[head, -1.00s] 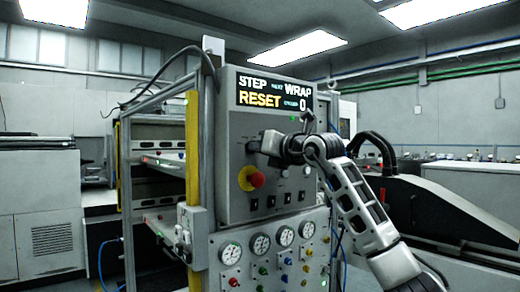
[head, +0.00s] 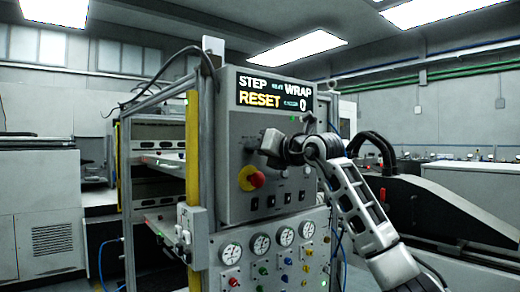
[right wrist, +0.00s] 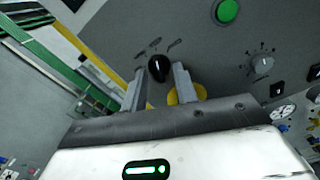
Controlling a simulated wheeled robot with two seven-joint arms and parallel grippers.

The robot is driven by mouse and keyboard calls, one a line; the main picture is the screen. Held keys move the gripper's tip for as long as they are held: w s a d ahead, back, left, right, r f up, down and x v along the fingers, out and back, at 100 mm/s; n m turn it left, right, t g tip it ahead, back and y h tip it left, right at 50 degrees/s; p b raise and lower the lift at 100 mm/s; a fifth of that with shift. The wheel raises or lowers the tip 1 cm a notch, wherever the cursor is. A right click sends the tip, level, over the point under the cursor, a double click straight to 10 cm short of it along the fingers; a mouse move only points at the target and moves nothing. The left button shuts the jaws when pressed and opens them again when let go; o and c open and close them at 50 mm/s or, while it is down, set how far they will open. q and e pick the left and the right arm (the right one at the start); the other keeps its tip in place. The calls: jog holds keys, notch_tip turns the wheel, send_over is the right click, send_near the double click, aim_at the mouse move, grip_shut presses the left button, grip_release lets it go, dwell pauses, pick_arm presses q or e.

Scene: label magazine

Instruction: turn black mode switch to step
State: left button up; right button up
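The black mode switch (right wrist: 158,68) is a dark knob on the grey control panel, with small label marks above it in the right wrist view. My right gripper (right wrist: 158,88) is open, with one finger on each side of the knob and gaps visible between the fingers and the knob. In the head view my right gripper (head: 266,146) is at the panel face and hides the switch. The display (head: 274,92) above reads STEP, WRAP, RESET and 0. My left gripper is not in view.
A red emergency knob on a yellow base (head: 251,178) sits just below left of my right gripper. A green button (right wrist: 228,11) and a small grey dial (right wrist: 263,65) are on the panel. Gauges (head: 258,244) and coloured knobs are lower down.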

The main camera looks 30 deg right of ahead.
jog(key=shift+s, duration=0.1)
pick_arm(q)
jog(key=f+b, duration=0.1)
jog(key=b, duration=0.3)
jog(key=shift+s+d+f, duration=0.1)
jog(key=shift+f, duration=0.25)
pick_arm(e)
jog(key=s+d, duration=0.1)
jog(key=s, duration=1.4)
jog(key=shift+s+d, duration=0.15)
jog(key=shift+s, duration=0.2)
